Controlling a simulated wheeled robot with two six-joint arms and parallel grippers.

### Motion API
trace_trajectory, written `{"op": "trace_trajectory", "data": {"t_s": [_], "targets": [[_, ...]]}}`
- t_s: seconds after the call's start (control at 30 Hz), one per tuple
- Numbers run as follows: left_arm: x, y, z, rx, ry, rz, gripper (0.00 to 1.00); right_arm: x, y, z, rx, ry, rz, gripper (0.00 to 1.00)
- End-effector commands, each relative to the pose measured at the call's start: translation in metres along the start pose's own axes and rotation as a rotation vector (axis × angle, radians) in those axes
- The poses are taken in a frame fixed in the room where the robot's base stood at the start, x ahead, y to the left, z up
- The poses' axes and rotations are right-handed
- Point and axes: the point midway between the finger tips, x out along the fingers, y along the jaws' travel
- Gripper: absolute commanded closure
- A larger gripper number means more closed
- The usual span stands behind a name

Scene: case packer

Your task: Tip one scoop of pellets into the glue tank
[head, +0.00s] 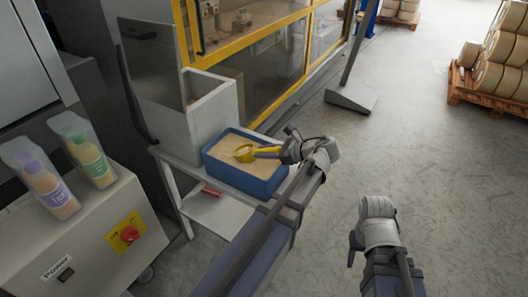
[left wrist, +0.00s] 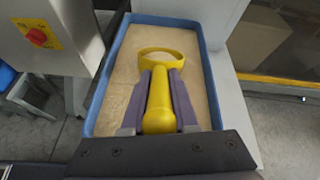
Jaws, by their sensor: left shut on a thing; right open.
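A yellow scoop (head: 245,153) is over the pellets in a blue bin (head: 252,187); its round bowl also shows in the left wrist view (left wrist: 160,52). My left gripper (head: 282,152) is shut on the scoop's yellow handle, with a finger on each side of it in the left wrist view. The bowl looks filled with tan pellets like those around it; I cannot tell whether it touches them. A white open-topped tank (head: 215,112), with a raised grey lid (head: 152,62), stands just behind the bin. Its inside is mostly hidden. My right gripper (head: 355,247) is open and empty, over the floor.
The yellow-framed machine (head: 262,45) rises behind the tank. A white stand (head: 210,212) carries the bin.

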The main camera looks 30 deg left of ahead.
Motion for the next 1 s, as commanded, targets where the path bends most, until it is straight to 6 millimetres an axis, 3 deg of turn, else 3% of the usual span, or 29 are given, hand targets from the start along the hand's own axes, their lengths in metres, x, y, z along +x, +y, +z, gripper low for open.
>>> {"op": "trace_trajectory", "data": {"t_s": [0.17,1.0], "targets": [[-0.003,-0.001,0.005,0.000,0.001,0.000,1.00,-0.006,0.001,0.000,0.000,0.000,0.000,0.50],[-0.037,-0.015,0.076,0.000,0.000,0.000,1.00,-0.085,0.008,0.005,0.001,0.000,0.000,0.50]]}}
